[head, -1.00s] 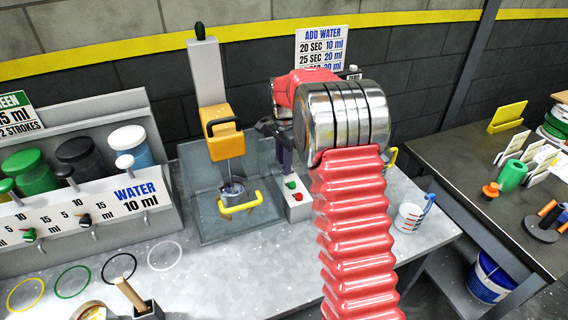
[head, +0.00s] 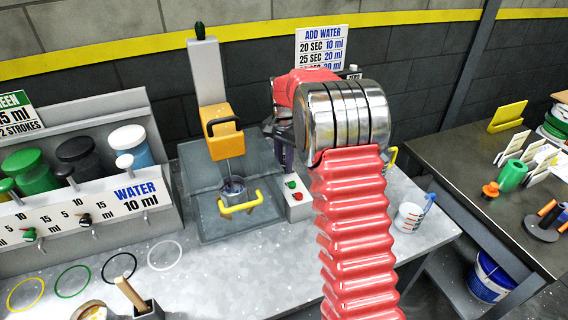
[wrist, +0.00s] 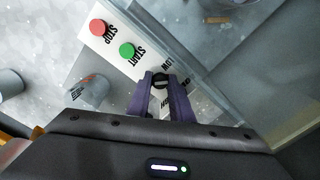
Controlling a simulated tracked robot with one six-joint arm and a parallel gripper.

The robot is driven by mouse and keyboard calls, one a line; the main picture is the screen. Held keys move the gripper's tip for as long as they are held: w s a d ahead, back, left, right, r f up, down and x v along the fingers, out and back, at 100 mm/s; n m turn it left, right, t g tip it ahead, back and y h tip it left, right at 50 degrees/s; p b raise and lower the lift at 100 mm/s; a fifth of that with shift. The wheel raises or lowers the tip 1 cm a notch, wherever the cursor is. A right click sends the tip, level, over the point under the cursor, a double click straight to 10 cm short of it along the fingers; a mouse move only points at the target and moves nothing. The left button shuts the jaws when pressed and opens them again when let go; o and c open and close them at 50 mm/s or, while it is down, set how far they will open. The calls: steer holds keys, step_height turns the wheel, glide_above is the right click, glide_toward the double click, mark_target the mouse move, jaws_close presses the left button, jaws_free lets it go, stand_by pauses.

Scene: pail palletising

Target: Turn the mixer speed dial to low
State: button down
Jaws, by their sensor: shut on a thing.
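The small dark speed dial (wrist: 160,78) sits on the panel beside the word LOW. My gripper (wrist: 163,86) has its purple fingers shut on the dial, one on each side. The fingers hide part of the dial and lettering, so its pointer cannot be read.
A clear guard (wrist: 205,80) stands close beside my fingers. A cup (head: 409,217) stands right of my arm on the bench. Paint jars (head: 33,170) and a dispenser rack stand at the left. A dark side table (head: 460,170) is at the right.

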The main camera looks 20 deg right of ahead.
mark_target(284, 166)
steer(key=shift+w+n, duration=0.1)
steer(key=shift+n, duration=1.1)
steer(key=c, duration=1.6)
jaws_free()
step_height(284, 166, up, 14)
steer(key=shift+f, duration=0.15)
